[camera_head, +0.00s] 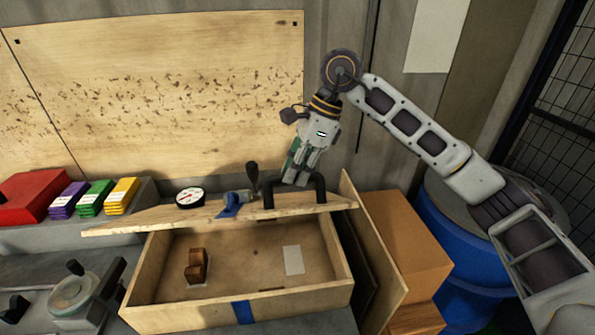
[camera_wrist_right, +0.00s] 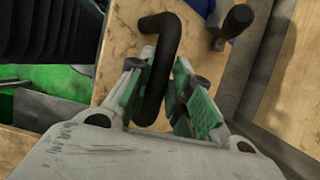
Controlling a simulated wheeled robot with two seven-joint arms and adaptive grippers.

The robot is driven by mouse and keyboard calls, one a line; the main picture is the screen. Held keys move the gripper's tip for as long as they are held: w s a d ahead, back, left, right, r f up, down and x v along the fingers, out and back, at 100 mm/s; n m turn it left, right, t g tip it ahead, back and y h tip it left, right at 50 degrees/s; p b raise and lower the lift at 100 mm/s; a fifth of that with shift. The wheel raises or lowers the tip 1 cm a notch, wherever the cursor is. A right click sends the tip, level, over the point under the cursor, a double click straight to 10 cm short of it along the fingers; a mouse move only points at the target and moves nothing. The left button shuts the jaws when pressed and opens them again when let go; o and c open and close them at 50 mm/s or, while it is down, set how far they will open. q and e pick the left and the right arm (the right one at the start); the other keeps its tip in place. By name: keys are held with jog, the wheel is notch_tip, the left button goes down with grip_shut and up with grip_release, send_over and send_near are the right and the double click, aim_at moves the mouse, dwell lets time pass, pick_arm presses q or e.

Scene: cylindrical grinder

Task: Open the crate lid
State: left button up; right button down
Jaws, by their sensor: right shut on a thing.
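The wooden crate (camera_head: 338,292) stands open on the bench in the head view, with a brown wooden piece (camera_head: 196,266) and a white label (camera_head: 293,260) inside. Its lid (camera_head: 130,221) is raised along the back of the crate, seen nearly edge-on. The lid's black handle (camera_head: 320,188) also shows in the right wrist view (camera_wrist_right: 157,75). My right gripper (camera_head: 296,180) is shut on the handle, its green-padded fingers (camera_wrist_right: 160,100) on either side of the bar. My left gripper is not in view.
A dial gauge (camera_head: 190,197) and a blue-handled tool (camera_head: 231,205) are behind the lid. Purple, green and yellow boxes (camera_head: 95,198) and a red case (camera_head: 32,196) sit at left. A machine part (camera_head: 75,295) is left of the crate; cardboard boxes (camera_head: 405,240) and a blue barrel (camera_head: 450,235) are right.

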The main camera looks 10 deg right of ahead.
jog(key=c, duration=1.7)
grip_release()
jog(key=shift+w+d+f, duration=0.1)
jog(key=shift+w+f, duration=0.1)
jog(key=shift+o, duration=1.2)
jog(key=shift+w, duration=0.15)
jog(key=shift+o, duration=0.8)
jog(key=shift+w+f, duration=0.15)
jog(key=shift+w, duration=0.15)
jog(key=shift+s, duration=0.25)
jog(key=shift+r, duration=0.45)
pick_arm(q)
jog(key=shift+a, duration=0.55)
pick_arm(e)
jog(key=v, duration=1.1)
jog(key=shift+r, duration=0.15)
